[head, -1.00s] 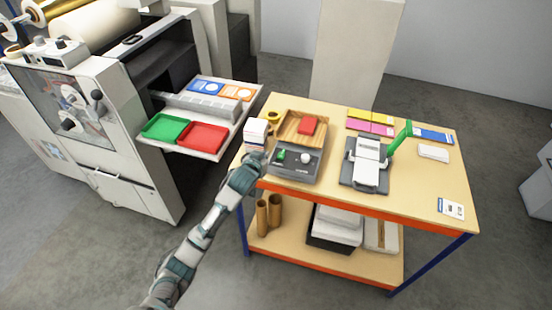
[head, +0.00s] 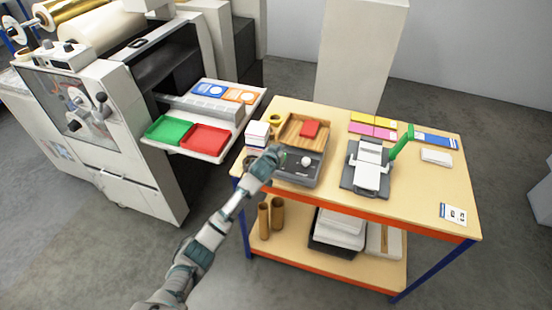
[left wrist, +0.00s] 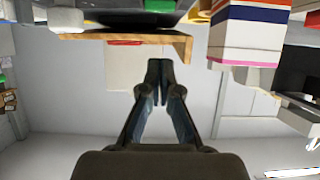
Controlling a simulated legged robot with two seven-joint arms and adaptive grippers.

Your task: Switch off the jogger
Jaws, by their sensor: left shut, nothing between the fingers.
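The jogger (head: 313,170) sits on the table's left part, a grey base with a front panel. Its wooden tray (head: 291,133) stands behind the panel with a red block (head: 310,129) in it. The panel bears a white knob (head: 306,160) and a green switch, now mostly hidden by my left gripper (head: 277,151). That gripper is shut and empty, over the panel's left end; I cannot tell whether it touches the switch. In the left wrist view my shut fingers (left wrist: 160,72) point toward the wooden tray's edge (left wrist: 125,38). My right gripper is out of view.
A white box stack (head: 257,132) stands close left of the jogger, and a yellow tape roll (head: 273,115) is behind it. A grey device with a green lever (head: 401,143) stands to the right. The machine's tray table (head: 226,140) is left of the worktable.

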